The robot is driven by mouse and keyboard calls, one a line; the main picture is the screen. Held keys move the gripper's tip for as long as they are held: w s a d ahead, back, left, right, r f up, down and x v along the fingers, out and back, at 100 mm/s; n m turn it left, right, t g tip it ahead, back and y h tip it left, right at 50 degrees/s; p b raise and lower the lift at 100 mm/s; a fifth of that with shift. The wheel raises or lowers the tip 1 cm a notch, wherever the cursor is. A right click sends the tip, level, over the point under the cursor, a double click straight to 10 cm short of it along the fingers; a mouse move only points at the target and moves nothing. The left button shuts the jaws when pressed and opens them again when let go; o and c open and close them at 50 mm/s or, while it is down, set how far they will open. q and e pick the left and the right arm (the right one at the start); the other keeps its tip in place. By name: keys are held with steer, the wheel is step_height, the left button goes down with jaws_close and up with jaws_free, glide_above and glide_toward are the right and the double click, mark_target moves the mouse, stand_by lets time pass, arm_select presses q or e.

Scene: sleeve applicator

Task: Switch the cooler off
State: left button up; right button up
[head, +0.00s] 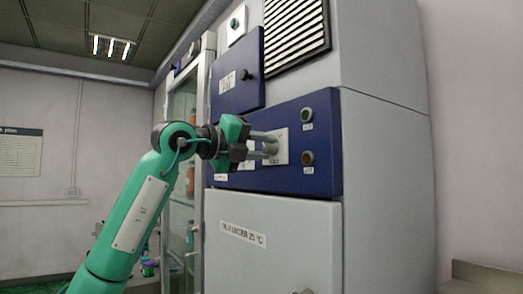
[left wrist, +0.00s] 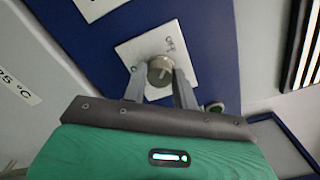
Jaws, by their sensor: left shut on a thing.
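The cooler (head: 385,190) is a tall grey cabinet with a dark blue control panel (head: 322,140). A grey metal knob sits on a white plate (head: 283,146) on that panel. In the left wrist view the round knob (left wrist: 160,69) shows its end face, with a small label on the white plate (left wrist: 132,50) beside it. My left gripper (head: 271,143) is shut on the knob, one finger on each side, as the left wrist view also shows. In the head view the fingers partly hide the knob. My right gripper is in neither view.
A green-black button (head: 307,115) and an orange-brown one (head: 307,157) sit right of the knob. A smaller blue panel (head: 238,77) and a slatted vent (head: 297,32) are above. A glass-doored cabinet (head: 183,200) stands to the left.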

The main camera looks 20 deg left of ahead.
arm_select(q)
steer(key=shift+a+r+n, duration=0.1)
steer(key=shift+r+n, duration=0.05)
steer(key=shift+n, duration=0.15)
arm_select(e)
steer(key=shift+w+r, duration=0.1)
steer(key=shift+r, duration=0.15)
arm_select(q)
steer(key=o, duration=1)
steer(key=shift+c, duration=0.2)
steer(key=shift+s+a, duration=0.1)
steer(key=b+v, duration=0.2)
steer(key=v, duration=1.1)
steer(key=shift+s+a, duration=0.15)
steer(key=shift+s, duration=0.05)
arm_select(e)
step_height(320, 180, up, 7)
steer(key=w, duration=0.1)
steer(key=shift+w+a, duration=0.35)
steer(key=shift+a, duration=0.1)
